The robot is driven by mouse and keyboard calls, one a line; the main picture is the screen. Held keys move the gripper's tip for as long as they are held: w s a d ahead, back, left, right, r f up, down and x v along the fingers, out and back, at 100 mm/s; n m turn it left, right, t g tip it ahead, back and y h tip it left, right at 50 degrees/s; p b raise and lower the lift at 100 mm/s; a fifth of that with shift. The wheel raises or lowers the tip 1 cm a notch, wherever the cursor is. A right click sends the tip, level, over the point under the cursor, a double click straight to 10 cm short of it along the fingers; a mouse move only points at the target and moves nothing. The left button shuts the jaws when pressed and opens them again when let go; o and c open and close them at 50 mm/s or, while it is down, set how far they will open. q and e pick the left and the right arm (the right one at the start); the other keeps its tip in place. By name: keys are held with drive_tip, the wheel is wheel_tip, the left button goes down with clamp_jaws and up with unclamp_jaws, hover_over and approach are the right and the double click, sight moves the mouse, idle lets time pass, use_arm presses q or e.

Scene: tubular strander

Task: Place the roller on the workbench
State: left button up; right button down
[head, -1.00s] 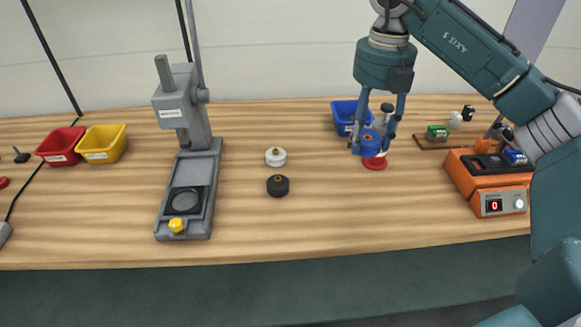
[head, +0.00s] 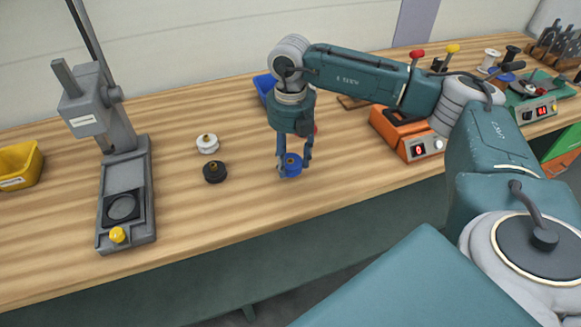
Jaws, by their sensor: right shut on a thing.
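The blue roller (head: 291,168), a short cylinder with a brass-coloured centre, is between the fingers of my right gripper (head: 293,165), which is shut on it. The roller is at or just above the surface of the wooden workbench (head: 246,205); I cannot tell whether it touches. To its left, a white roller (head: 207,144) and a black roller (head: 215,171) stand on the bench. My left gripper is not in view.
A grey press (head: 125,175) with a yellow knob stands at the left, beside a yellow bin (head: 18,165). A blue bin (head: 264,86) is behind my right gripper. An orange device (head: 402,133) stands to the right. The bench front between is clear.

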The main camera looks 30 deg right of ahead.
sight(291, 161)
wheel_tip(291, 161, down, 4)
drive_tip(key=shift+r+p, duration=0.25)
drive_tip(key=shift+p, duration=0.05)
drive_tip(key=shift+f, duration=0.25)
drive_tip(key=shift+f, duration=0.1)
drive_tip(key=c, duration=0.9)
unclamp_jaws()
drive_tip(key=shift+s, duration=0.1)
